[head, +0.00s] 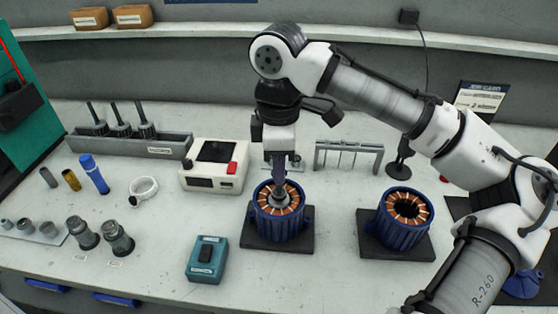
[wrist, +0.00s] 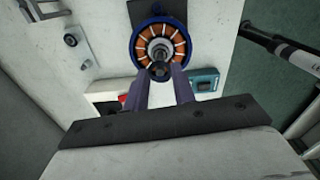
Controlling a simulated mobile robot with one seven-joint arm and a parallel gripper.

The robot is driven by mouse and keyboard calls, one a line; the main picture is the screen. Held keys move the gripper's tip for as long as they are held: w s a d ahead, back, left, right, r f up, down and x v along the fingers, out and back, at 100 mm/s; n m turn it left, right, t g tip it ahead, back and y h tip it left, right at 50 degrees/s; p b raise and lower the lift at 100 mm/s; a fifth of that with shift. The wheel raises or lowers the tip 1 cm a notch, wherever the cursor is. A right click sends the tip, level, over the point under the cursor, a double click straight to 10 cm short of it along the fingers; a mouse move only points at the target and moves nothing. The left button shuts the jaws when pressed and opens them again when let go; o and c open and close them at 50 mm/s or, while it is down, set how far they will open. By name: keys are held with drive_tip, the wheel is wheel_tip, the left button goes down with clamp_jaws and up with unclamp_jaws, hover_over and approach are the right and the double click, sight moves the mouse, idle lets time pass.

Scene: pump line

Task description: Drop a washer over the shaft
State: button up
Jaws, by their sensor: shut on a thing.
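The left blue motor housing (head: 280,226), with copper windings, stands on a dark base plate. It also shows in the wrist view (wrist: 137,45). A grey metal centre part (wrist: 159,47) sits inside its windings. My gripper (head: 278,180) is directly above the housing, pointing down, with its purple fingers close to the centre. In the wrist view the fingertips (wrist: 162,77) are closed on a small dark round piece (wrist: 160,68). I cannot tell whether this is a washer or the shaft's top. The fingers partly hide the shaft, and no other washer is clear.
A second blue housing (head: 399,232) with an open centre stands to the right. A white device (head: 214,168) and teal box (head: 206,260) stand left of my gripper. A metal rack (head: 348,146) is behind. Grey tray (head: 170,147) holds upright shafted parts. A white ring (head: 143,187) lies farther left.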

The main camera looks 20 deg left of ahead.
drive_tip(key=shift+f, duration=0.25)
idle(0.3)
drive_tip(key=shift+f+b, duration=0.55)
drive_tip(key=shift+f, duration=0.3)
drive_tip(key=o, duration=1.1)
drive_tip(key=shift+r, duration=0.1)
wheel_tip(320, 180, up, 5)
drive_tip(key=p, duration=0.5)
